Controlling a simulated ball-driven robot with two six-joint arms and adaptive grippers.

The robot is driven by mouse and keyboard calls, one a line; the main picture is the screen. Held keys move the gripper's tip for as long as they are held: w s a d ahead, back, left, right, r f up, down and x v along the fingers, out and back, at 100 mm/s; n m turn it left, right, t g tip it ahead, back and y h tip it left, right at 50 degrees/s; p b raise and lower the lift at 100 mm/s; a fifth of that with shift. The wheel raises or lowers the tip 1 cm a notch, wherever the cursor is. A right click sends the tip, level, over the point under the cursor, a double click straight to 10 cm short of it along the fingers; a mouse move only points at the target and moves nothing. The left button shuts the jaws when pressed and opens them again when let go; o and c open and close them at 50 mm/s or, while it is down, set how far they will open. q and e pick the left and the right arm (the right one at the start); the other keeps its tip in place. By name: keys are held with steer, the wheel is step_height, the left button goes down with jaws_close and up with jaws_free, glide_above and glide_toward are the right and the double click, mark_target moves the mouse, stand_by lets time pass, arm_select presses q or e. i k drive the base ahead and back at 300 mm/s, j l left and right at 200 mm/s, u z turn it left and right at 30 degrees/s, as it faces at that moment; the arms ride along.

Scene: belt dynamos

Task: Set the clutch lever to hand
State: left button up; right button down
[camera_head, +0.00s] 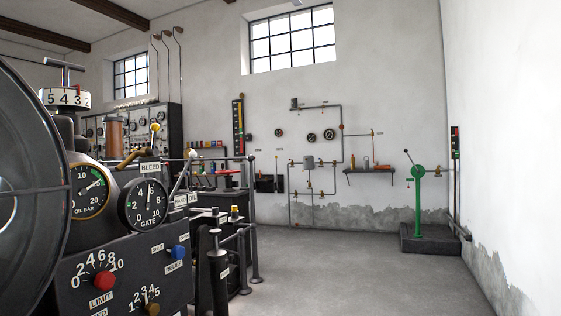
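A lever with a pale round knob (192,154) stands at the right end of the dark machine on the left. Its shaft slants, with the knob up and to the right of its foot. Small plates reading HAND (181,199) and OIL (194,198) sit by its foot. I read this as the clutch lever, but no clutch label is legible. I cannot tell which plate it is set to. Neither of my grippers is in view.
The machine carries a BLEED handle (135,157), a GATE dial (146,204), an oil gauge (90,190) and a red LIMIT knob (104,281). Posts with railings (252,250) stand beside it. A green lever stand (418,205) is at right. The middle floor is clear.

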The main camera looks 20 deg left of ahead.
mark_target(192, 154)
steer(key=i+l+u, duration=0.1)
steer(key=i, duration=0.3)
steer(key=i+l, duration=0.25)
steer(key=i, duration=0.2)
steer(key=i+u, duration=0.15)
steer(key=u, duration=0.25)
steer(key=i+u, duration=0.15)
steer(key=u, duration=0.2)
steer(key=i+u, duration=0.2)
steer(key=u, duration=0.2)
steer(key=i+l+u, duration=0.1)
steer(key=u, duration=0.3)
steer(key=i+l+u, duration=0.25)
steer(key=u, duration=0.2)
steer(key=i+l+u, duration=0.2)
steer(key=u, duration=0.25)
steer(key=l, duration=0.1)
